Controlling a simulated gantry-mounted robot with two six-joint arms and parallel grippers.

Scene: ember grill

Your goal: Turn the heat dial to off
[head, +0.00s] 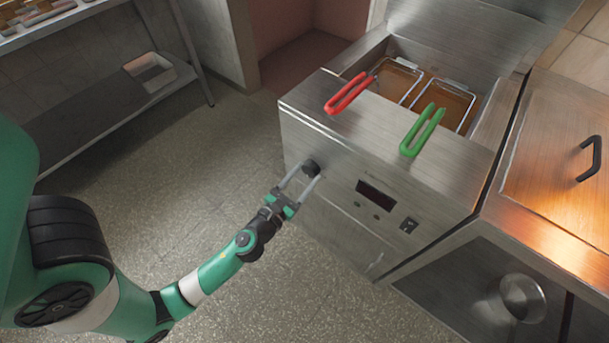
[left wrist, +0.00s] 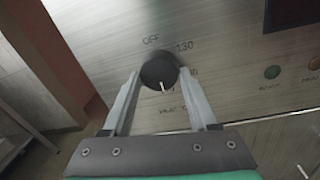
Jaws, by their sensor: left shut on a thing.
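The heat dial (head: 311,166) is a round black knob on the steel front panel of the fryer (head: 340,215). In the left wrist view the dial (left wrist: 159,68) has a white pointer mark on its lower edge, pointing down, away from the printed OFF label (left wrist: 151,41) at its upper left. "130" is printed at its upper right; the labels below it are partly hidden or hard to read. My left gripper (head: 309,172) is shut on the dial, with one finger on each side of it. My right gripper is not in view.
Two fry baskets with a red handle (head: 350,93) and a green handle (head: 422,130) sit in the fryer, the handles over its front top. The panel has a dark display (head: 375,194) and a switch (head: 408,225). A steel shelf (head: 95,110) stands left; the floor between is clear.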

